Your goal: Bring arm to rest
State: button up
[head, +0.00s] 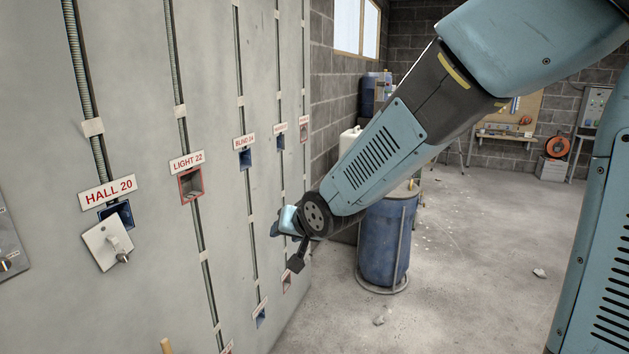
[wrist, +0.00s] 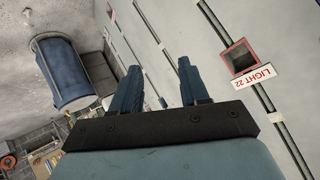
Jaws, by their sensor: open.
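My arm reaches from the upper right down to the wall panel in the head view. My gripper (wrist: 156,92) shows in the wrist view with two blue fingers standing apart and nothing between them. In the head view its end is small and partly hidden behind my wrist, close to the grey panel (head: 150,230). I cannot tell there whether it touches the panel. The panel carries vertical conduits and labelled boxes. The LIGHT 22 box (head: 190,184) is red-rimmed and open, and it also shows in the wrist view (wrist: 240,58). The HALL 20 box (head: 118,213) is blue.
A pale plate with a knob (head: 107,245) sits below the HALL 20 box. A blue barrel (head: 386,240) in a metal stand is beside my forearm. A pegboard bench (head: 510,118) and an orange reel (head: 557,146) are at the back. The floor at right is mostly clear.

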jog(key=s+d+r+h, duration=0.3)
jog(key=d, duration=0.6)
jog(key=s+d+r+h, duration=0.2)
jog(key=s+d+r, duration=0.15)
jog(key=d, duration=0.65)
jog(key=s+d+r+m+g, duration=0.1)
jog(key=s+d+r+g, duration=0.2)
jog(key=s+d, duration=0.7)
jog(key=s, duration=0.3)
jog(key=shift+s+d+r+h, duration=0.15)
jog(key=shift+s+d+h, duration=0.15)
jog(key=shift+h, duration=0.1)
jog(key=shift+a, duration=0.1)
